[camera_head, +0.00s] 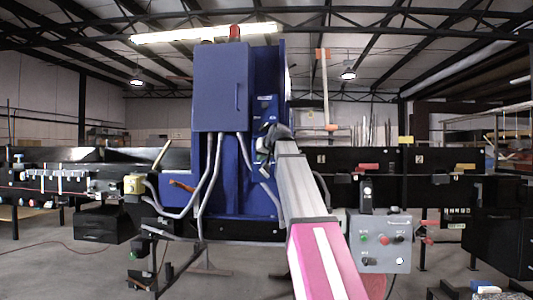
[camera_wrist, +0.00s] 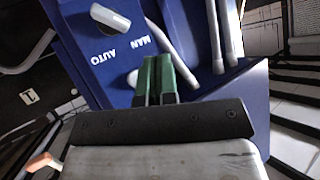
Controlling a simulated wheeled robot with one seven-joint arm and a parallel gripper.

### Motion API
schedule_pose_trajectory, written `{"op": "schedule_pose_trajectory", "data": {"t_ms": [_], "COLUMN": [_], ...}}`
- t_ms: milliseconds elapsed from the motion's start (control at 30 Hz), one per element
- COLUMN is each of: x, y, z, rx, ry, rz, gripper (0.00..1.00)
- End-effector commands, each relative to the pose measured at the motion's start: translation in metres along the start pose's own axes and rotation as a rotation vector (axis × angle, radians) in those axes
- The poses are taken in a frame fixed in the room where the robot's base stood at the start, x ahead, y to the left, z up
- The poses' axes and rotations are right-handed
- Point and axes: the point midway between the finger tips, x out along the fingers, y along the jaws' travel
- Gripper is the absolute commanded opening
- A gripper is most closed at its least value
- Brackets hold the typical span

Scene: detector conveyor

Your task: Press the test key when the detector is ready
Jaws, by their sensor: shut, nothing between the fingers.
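The tall blue detector cabinet (camera_head: 221,88) stands at the centre of the head view, its door shut. My arm reaches up to the narrow blue panel on its right side. In the wrist view, my gripper (camera_wrist: 158,72) has its green fingers shut together and empty, in front of that blue panel (camera_wrist: 105,75). The panel bears a white selector knob (camera_wrist: 110,17) with the upside-down words MAN and AUTO. A small round part (camera_wrist: 132,78) lies just left of the fingertips. I cannot tell whether it is the test key, or whether the fingers touch anything.
Grey conduits (camera_head: 212,185) hang from the cabinet and also run beside the fingers in the wrist view (camera_wrist: 215,35). A grey control box (camera_head: 381,240) with several buttons stands right of my arm. A red lamp (camera_head: 235,32) tops the cabinet. Dark conveyor frames extend both sides.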

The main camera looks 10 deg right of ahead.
Motion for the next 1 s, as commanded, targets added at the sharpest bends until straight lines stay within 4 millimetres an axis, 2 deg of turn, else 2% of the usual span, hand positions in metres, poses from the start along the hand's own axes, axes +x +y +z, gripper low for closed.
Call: {"op": "schedule_pose_trajectory", "data": {"t_ms": [133,567,767,1000], "x": [-0.008,-0.008,-0.002,0.015], "y": [-0.003,-0.003,0.001,0.014], "z": [-0.012,-0.013,-0.018,-0.032], "rx": [-0.004,-0.004,-0.004,-0.003], "ry": [0.015,0.016,0.015,0.015], "rz": [-0.005,-0.005,-0.005,-0.005], "gripper": [0.00,0.00,0.00,0.00]}}
